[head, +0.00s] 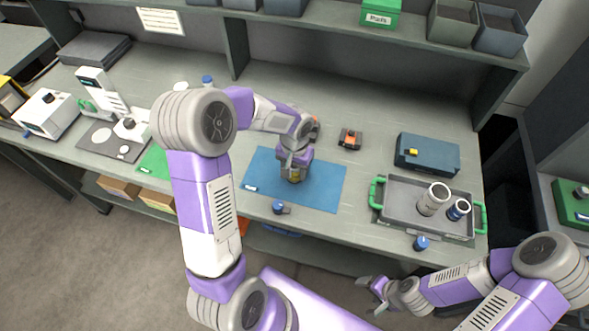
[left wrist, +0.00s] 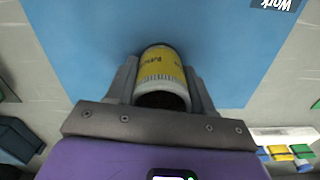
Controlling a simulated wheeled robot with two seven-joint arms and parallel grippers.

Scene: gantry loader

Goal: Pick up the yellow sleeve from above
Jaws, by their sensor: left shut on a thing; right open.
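The yellow sleeve (left wrist: 162,64) stands between the two fingers of my left gripper (left wrist: 162,90) in the left wrist view, its dark open end facing the camera. My left gripper is shut on it from above, over the blue mat (head: 325,187). In the head view the yellow sleeve (head: 296,177) shows only as a small patch under my left gripper (head: 294,172), which hides most of it. I cannot tell whether it touches the mat. My right gripper (head: 371,295) is open and empty in front of the table's edge.
A grey tray (head: 398,203) with green handles holds a white cylinder (head: 433,199) and a blue-banded one (head: 458,209). A blue case (head: 428,153) lies behind it. Small blue-topped items (head: 279,208) (head: 421,243) stand near the front edge. An orange-black item (head: 350,138) lies behind the mat.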

